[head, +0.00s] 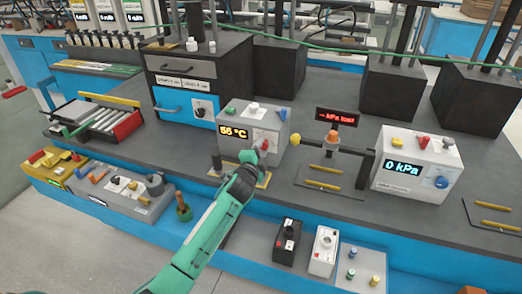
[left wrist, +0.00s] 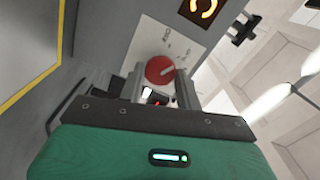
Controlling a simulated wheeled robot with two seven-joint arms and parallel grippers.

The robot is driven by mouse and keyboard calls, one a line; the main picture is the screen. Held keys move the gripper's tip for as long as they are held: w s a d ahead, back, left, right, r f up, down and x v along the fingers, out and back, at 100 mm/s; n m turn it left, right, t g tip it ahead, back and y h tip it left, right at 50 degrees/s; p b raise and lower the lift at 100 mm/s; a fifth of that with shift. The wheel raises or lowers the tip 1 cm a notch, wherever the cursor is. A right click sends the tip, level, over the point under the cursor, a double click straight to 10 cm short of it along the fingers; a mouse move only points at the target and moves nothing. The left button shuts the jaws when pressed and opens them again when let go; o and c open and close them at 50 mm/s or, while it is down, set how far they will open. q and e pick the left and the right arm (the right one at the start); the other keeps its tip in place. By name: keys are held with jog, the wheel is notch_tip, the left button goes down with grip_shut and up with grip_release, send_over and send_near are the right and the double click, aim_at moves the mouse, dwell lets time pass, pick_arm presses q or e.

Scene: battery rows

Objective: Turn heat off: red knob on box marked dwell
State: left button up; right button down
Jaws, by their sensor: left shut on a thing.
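A grey box (head: 273,112) with a lit temperature display (head: 236,131) reading about 55 °C stands near the front middle of the bench. A red knob (head: 264,145) is on its front face, and also shows large in the left wrist view (left wrist: 160,70) with a pale line across it. My left gripper (head: 259,155) reaches the box from the front and is shut on the red knob, one finger on each side of it in the left wrist view (left wrist: 160,82). The marking around the knob is too small to read. My right gripper is not in view.
A white box (head: 415,165) reading 0 kPa stands at the right. A yellow-ended lever (head: 296,139) and a small red-lit sign (head: 337,118) are just right of the grey box. A black and blue cabinet (head: 195,80) stands behind left.

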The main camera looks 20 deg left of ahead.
pick_arm(q)
jog(key=n, duration=0.4)
jog(key=shift+n+p, duration=0.3)
jog(key=shift+n, duration=0.5)
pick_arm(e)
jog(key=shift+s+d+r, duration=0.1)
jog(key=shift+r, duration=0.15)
pick_arm(q)
jog(key=o, duration=1)
jog(key=shift+c, duration=0.2)
jog(key=s+b, duration=0.2)
jog(key=s, duration=1.1)
jog(key=shift+s+a, duration=0.25)
jog(key=shift+s, duration=0.15)
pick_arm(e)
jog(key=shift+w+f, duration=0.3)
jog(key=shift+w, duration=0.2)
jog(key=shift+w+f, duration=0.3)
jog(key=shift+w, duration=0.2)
